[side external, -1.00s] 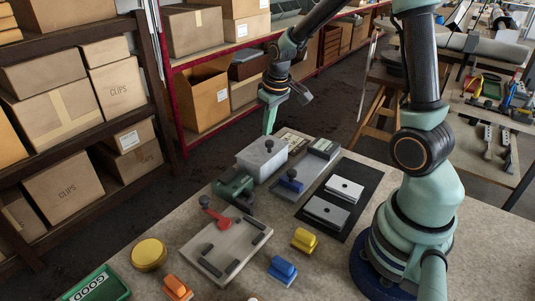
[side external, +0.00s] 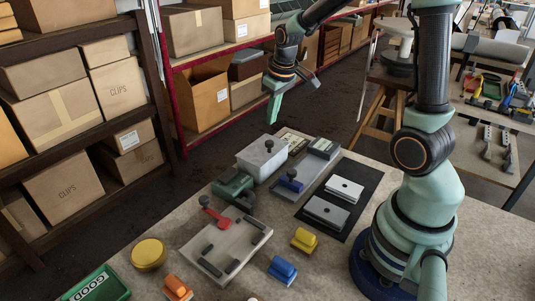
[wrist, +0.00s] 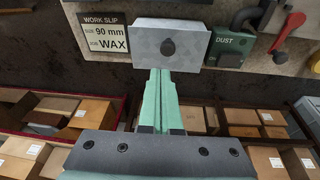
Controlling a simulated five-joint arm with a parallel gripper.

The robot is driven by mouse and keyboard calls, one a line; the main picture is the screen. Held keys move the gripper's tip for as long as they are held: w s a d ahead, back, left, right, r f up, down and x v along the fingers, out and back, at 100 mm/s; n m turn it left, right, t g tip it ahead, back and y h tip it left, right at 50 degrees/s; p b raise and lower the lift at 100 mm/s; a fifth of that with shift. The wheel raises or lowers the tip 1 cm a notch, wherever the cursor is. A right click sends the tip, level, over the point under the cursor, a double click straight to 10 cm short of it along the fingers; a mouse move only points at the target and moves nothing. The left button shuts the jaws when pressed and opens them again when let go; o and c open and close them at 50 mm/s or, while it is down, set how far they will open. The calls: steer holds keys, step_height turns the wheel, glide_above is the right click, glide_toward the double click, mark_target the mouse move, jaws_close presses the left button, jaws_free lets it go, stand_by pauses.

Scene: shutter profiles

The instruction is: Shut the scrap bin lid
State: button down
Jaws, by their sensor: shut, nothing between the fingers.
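The scrap bin (side external: 258,172) is a grey box at the back of the bench in the side external view. Its pale grey lid (side external: 255,153) with a dark round knob lies level over it and looks shut; I see no gap. The wrist view shows the lid (wrist: 146,40) from above, with the knob near its middle. My gripper (side external: 271,121) is shut and empty, above the bin and apart from the lid. In the wrist view its green fingers (wrist: 160,75) point at the lid's near edge.
A green dust unit (side external: 234,187) and a red-handled clamp (side external: 214,215) stand left of the bin. A work slip (wrist: 106,35) lies beside it. Shelves with boxes (side external: 120,88) stand behind.

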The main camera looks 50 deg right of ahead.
steer(key=s+f, duration=0.4)
steer(key=s, duration=0.4)
steer(key=s+a+r+t, duration=0.2)
steer(key=a+r, duration=1)
steer(key=r, duration=0.1)
steer(key=shift+s+r+n+t+y, duration=0.3)
steer(key=shift+s+t+y, duration=0.1)
